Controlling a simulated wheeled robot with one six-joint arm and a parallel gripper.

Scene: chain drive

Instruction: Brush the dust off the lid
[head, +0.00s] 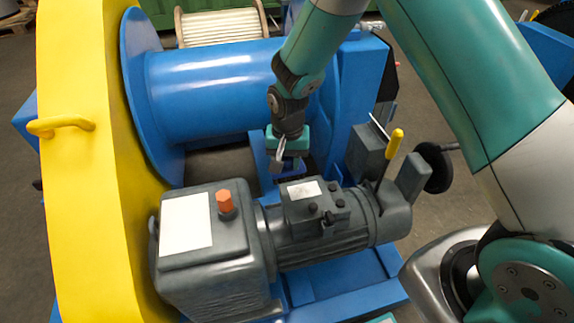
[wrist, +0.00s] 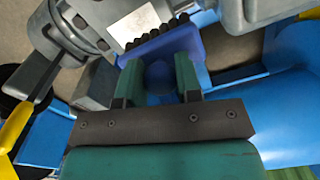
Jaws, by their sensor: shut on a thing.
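My gripper (head: 288,147) is shut on a blue brush (wrist: 158,46) with a row of dark bristles. In the wrist view the two teal fingers (wrist: 160,72) grip the brush from both sides. In the head view the brush is mostly hidden and hard to make out. The grey box lid (head: 318,200) on top of the motor carries a white label and some dark knobs. The gripper is behind and slightly left of this lid. In the wrist view the bristles overlap the edge of the lid (wrist: 138,23); I cannot tell whether they touch. Dust cannot be made out.
A grey gearbox (head: 235,255) with an orange cap stands left of the motor. The yellow guard (head: 90,200) borders the left side. The blue drum (head: 210,95) lies behind. A yellow-handled lever (head: 394,142) stands upright at the motor's right end.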

